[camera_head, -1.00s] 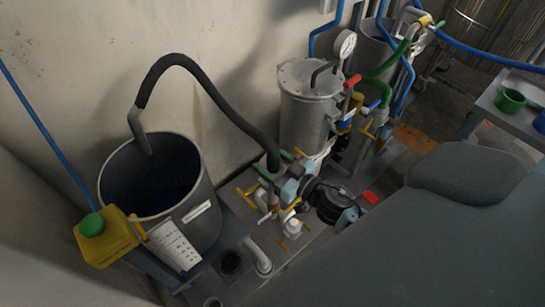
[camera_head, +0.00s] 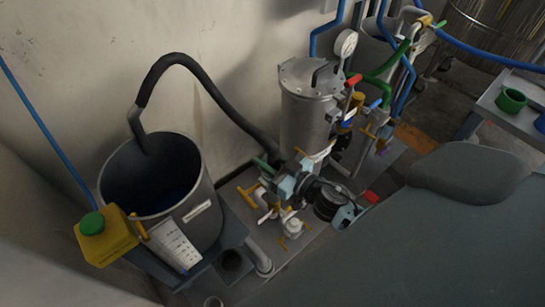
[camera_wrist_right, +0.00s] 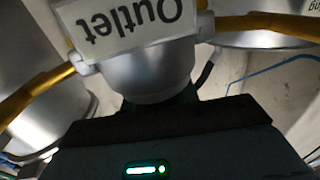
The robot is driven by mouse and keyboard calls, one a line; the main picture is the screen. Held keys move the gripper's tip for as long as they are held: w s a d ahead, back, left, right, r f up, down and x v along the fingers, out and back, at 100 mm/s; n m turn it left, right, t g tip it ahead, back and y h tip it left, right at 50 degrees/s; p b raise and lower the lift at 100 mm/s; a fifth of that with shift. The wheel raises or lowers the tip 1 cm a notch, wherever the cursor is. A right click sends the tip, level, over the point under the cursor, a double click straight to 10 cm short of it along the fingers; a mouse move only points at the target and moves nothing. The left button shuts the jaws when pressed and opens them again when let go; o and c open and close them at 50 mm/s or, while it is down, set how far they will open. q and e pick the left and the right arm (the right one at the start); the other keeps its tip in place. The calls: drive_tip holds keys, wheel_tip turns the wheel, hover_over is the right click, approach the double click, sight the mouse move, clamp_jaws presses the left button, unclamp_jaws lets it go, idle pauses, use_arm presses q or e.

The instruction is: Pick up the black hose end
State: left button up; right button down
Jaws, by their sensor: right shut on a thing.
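The black hose (camera_head: 207,82) arches out of the dark bucket at the left and comes down to the right, towards my right gripper. My right gripper (camera_head: 288,180), with pale blue fingers, is shut on the hose end beside the grey lidded vessel. The end itself and the contact are mostly hidden by the gripper in the head view. In the right wrist view a dark gripper body (camera_wrist_right: 165,140) with a green light fills the bottom, and the held end is not clear. My left gripper is not in view.
The dark bucket (camera_head: 104,190) holds dark liquid. The grey vessel (camera_head: 308,115) stands close behind the gripper. Yellow-handled valves (camera_head: 292,222) are just below it. The right wrist view shows an "Outlet" label (camera_wrist_right: 130,25) and yellow handles close by. A yellow box (camera_head: 104,240) has a green button.

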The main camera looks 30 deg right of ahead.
sight(267, 140)
drive_tip(key=shift+r, duration=0.1)
